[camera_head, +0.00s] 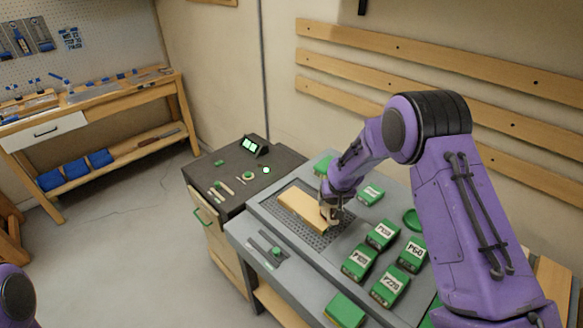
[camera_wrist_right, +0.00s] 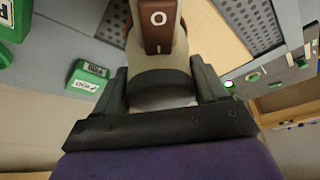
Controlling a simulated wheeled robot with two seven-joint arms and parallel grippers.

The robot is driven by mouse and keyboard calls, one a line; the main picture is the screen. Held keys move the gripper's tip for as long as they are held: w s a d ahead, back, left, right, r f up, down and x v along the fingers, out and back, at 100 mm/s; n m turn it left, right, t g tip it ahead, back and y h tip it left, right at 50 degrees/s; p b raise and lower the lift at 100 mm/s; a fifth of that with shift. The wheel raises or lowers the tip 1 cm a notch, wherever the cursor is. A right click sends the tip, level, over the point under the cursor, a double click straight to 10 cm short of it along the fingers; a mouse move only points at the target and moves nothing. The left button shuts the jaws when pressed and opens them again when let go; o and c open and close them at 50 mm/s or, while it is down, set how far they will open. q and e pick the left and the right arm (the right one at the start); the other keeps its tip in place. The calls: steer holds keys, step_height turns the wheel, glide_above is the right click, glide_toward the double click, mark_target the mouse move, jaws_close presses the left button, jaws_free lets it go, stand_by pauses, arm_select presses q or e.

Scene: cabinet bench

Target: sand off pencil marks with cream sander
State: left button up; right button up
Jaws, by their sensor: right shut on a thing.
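My right gripper (camera_head: 332,203) is shut on the cream sander (camera_wrist_right: 160,62), whose brown strip carries a white ring mark. In the wrist view, the two dark fingers of the right gripper (camera_wrist_right: 160,88) sit on either side of the sander's dark end. In the head view the sander is mostly hidden by the gripper, at the right end of a pale wooden board (camera_head: 298,207). The board also shows behind the sander in the wrist view (camera_wrist_right: 215,35). I cannot make out pencil marks on the board. My left gripper is out of view.
The board lies on a perforated panel (camera_head: 285,188) in a grey bench. Several green boxes with grit labels (camera_head: 383,235) stand to its right. A dark-topped cabinet (camera_head: 215,165) with small items adjoins at left. A wooden workbench (camera_head: 110,93) is farther back.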

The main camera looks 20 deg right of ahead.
steer(key=shift+w+a+r, duration=0.15)
steer(key=shift+w+r, duration=0.1)
steer(key=shift+r, duration=0.3)
steer(key=shift+w+a+r, duration=0.15)
steer(key=shift+w+r, duration=0.1)
steer(key=shift+r, duration=0.3)
steer(key=shift+s+r, duration=0.1)
steer(key=shift+r, duration=1.75)
